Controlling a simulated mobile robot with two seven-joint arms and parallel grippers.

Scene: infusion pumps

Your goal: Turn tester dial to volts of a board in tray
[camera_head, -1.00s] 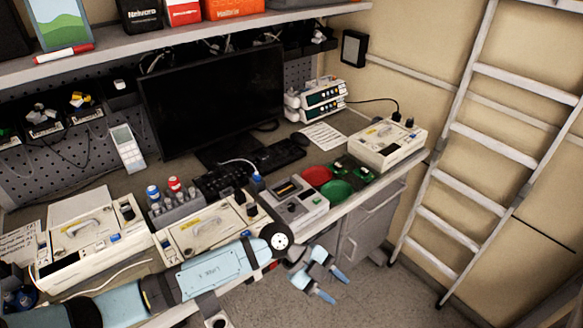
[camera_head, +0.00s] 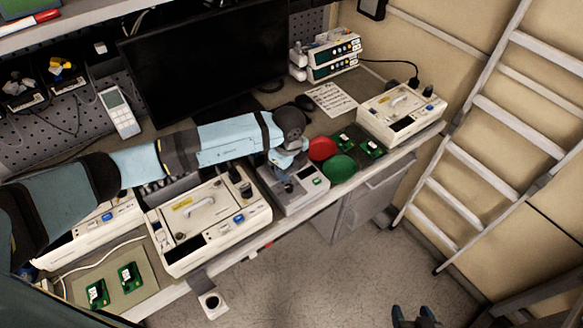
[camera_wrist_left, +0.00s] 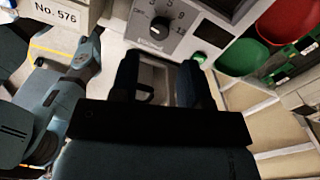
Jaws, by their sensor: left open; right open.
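The tester (camera_head: 308,193) is a grey box at the bench's front edge, with a green button. In the left wrist view its dark round dial (camera_wrist_left: 160,26) shows close up, with OFF and numbers around it; I cannot tell exactly where it points. My left gripper (camera_head: 290,158) is over the tester in the head view and hides part of it. In the left wrist view its open, empty fingers (camera_wrist_left: 160,85) are just below the dial, apart from it. My right gripper (camera_head: 412,314) is open at the bottom edge, away from the bench. Green boards (camera_head: 130,276) lie on a flat tray (camera_head: 155,285) at lower left.
A red bowl (camera_head: 322,149) and a green bowl (camera_head: 340,168) stand right of the tester, beside more green boards (camera_head: 372,149). Beige pumps (camera_head: 205,225) stand left of it and at the bench's right end (camera_head: 400,115). A monitor (camera_head: 205,60) is behind.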

